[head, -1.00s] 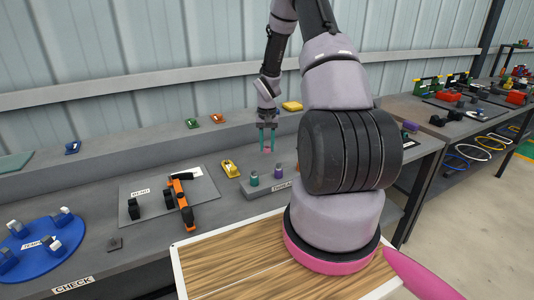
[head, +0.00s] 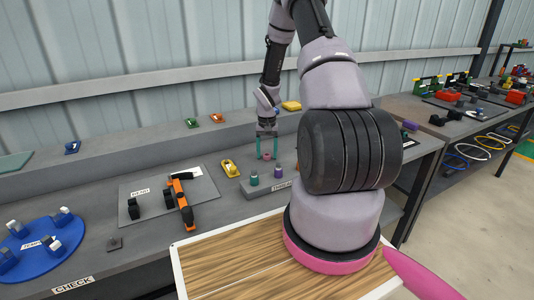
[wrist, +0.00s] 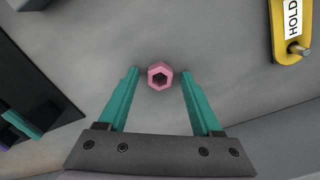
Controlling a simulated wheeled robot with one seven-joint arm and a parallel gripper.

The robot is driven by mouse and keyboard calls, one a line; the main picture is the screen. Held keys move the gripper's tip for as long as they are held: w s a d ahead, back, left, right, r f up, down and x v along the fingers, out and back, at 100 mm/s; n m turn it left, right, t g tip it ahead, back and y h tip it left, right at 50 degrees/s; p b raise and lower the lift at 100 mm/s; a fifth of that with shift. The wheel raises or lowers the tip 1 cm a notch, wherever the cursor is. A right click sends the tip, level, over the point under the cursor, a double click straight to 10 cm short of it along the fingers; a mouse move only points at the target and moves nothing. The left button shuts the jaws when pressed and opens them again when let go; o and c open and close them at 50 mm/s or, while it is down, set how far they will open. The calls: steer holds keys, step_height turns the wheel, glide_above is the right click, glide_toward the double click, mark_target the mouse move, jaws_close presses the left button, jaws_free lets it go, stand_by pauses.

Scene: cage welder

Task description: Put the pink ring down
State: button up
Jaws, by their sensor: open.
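The pink ring (head: 267,156) is small, with a hexagonal outline and a dark hole in its middle. It rests on the grey bench (head: 222,212) behind the teal and purple pegs. In the wrist view the ring (wrist: 160,67) lies between the tips of the two teal fingers, with a gap on both sides. My gripper (head: 267,158) points down over it and is open. In the wrist view my gripper (wrist: 160,74) touches nothing that I can see.
A grey block (head: 262,191) with a teal peg (head: 254,178) and a purple peg (head: 278,171) stands just in front. A raised ledge (head: 150,148) runs behind.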

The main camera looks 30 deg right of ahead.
steer(key=s+a+r+t, duration=0.1)
steer(key=s+a+r, duration=0.15)
steer(key=r, duration=0.85)
steer(key=s+a+r+t, duration=0.1)
steer(key=s+a+r, duration=0.15)
steer(key=r, duration=0.85)
steer(key=s+a+r+t, duration=0.1)
steer(key=s+a+r, duration=0.15)
steer(key=r, duration=0.85)
steer(key=s+a+r+t, duration=0.1)
steer(key=s+a+r, duration=0.1)
steer(key=s, duration=0.4)
steer(key=s+a+r+n+t+y, duration=0.1)
steer(key=s+a+r, duration=0.2)
steer(key=s+r, duration=0.2)
steer(key=s+a+r+t+y, duration=0.1)
steer(key=s+a+r+t, duration=0.1)
steer(key=s, duration=0.6)
step_height(320, 180, up, 2)
steer(key=shift+s+a+r, duration=0.25)
steer(key=shift+s+a, duration=0.05)
steer(key=shift+a, duration=0.2)
